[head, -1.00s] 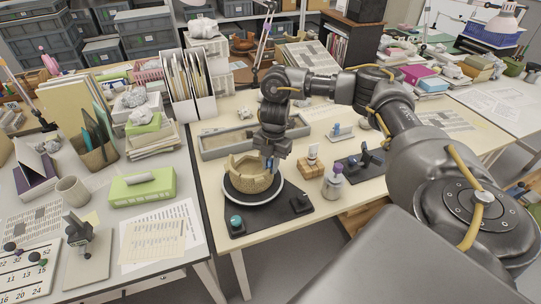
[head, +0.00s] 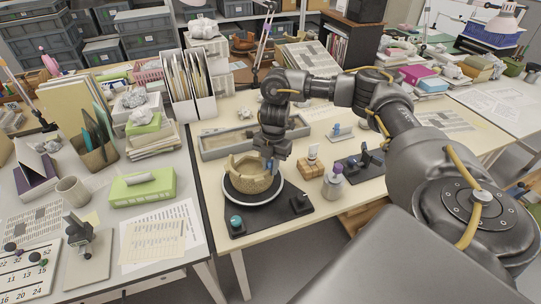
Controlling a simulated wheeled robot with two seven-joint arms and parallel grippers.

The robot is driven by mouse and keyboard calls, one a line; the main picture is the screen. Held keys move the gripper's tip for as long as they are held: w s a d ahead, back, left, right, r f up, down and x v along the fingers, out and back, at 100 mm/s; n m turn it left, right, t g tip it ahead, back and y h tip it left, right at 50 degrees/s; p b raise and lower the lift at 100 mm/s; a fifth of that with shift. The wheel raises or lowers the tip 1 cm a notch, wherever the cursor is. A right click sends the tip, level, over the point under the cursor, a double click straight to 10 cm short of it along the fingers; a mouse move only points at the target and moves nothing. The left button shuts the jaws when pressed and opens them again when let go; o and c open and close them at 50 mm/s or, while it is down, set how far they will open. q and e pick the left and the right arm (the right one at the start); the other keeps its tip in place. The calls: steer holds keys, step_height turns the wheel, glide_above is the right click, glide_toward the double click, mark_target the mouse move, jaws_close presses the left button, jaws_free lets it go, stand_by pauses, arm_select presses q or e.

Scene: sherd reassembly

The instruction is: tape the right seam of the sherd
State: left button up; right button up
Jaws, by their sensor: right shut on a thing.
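The tan pot (head: 250,182) has a broken, uneven rim and stands upright on a round dark turntable with a pale edge (head: 279,194). My right gripper (head: 269,166) points down at the pot's right back rim. It is shut on a small blue strip (head: 270,164), seemingly tape, mostly hidden by the fingers. I cannot tell whether the strip touches the pot. The seam on that side is too small and covered to make out. My left gripper is not in view.
A dark mat under the turntable carries a teal-topped item (head: 236,222) and a dark block (head: 300,203). To the right stand a purple-capped jar (head: 333,184) and a wooden stand (head: 313,160). A long grey tray (head: 220,146) lies behind the pot.

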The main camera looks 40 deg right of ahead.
steer(key=o, duration=0.8)
steer(key=shift+c, duration=0.2)
steer(key=r, duration=0.3)
steer(key=d+r+p, duration=0.1)
steer(key=r, duration=0.6)
steer(key=shift+w+d+r+p, duration=0.15)
steer(key=shift+r+p, duration=0.15)
steer(key=shift+r, duration=0.05)
